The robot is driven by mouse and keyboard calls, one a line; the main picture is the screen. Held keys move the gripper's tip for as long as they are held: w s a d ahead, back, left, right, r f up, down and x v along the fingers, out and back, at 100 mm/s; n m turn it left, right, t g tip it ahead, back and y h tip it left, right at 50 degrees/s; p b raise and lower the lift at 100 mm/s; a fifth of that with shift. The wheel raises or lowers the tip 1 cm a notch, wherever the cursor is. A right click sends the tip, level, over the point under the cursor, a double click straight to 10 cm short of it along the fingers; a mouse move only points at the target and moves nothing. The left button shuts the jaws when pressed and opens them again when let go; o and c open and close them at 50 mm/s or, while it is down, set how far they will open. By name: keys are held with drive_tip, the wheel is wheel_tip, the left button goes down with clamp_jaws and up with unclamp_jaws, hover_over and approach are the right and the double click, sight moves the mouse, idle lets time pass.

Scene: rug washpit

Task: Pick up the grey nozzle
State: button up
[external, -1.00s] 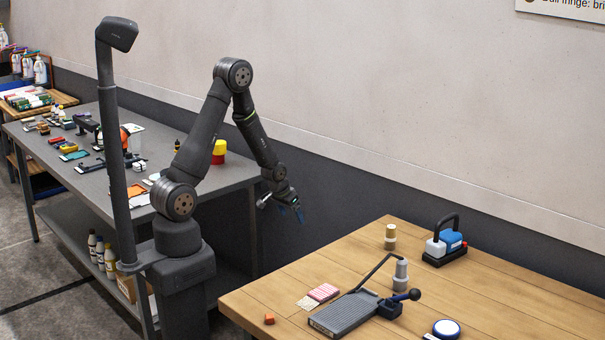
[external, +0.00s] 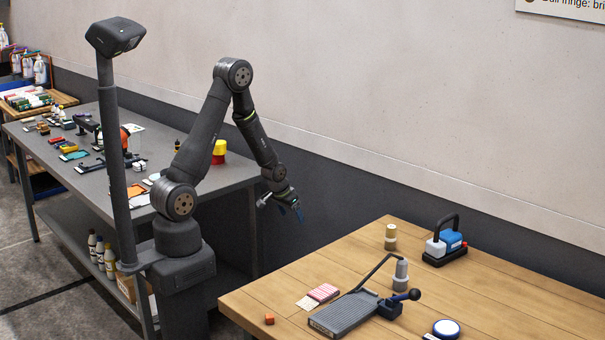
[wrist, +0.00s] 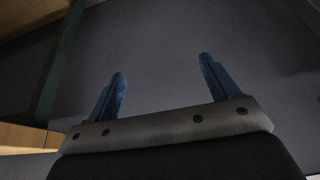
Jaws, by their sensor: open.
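The grey nozzle (external: 400,274) looks to be the upright, stepped grey piece on the wooden table (external: 262,298), just behind a ridged dark board. Its lower part is partly hidden by the bent dark bar in front. My gripper (external: 281,209) hangs in the air left of the wooden table, well apart from the nozzle. In the wrist view my gripper (wrist: 162,70) shows two blue fingers spread wide with nothing between them. The nozzle is not seen in the wrist view.
The ridged board (external: 344,314) with its bar and ball-ended lever lies close to the nozzle. A tan cylinder (external: 390,237) and a blue-and-white handled tool (external: 444,243) stand behind. A pink striped block (external: 323,292) lies left. A cluttered grey table (external: 225,178) stands behind my arm.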

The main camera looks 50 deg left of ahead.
idle(0.3)
drive_tip(key=c, duration=0.5)
